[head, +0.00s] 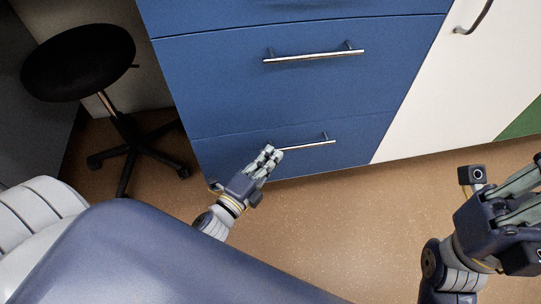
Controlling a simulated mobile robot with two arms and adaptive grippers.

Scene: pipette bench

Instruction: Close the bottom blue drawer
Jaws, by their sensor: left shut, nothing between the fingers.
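The bottom blue drawer (348,152) is at the lower end of the blue cabinet, just above the floor. Its face looks about level with the drawer above, with only a thin seam between them; I cannot tell if it stands slightly out. Its silver bar handle (318,143) is partly hidden at the left end by my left gripper. My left gripper (268,156) is shut and empty, in front of the drawer face by the handle's left end. I cannot tell if it touches. My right gripper (520,195) is at the right edge, away from the drawer, its fingertips cut off.
The blue drawer above (290,85) has a silver handle and looks shut. A black stool (78,62) with a wheeled base stands left of the cabinet. A white cabinet door (430,100) is to the right. The brown floor (340,225) in front is clear.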

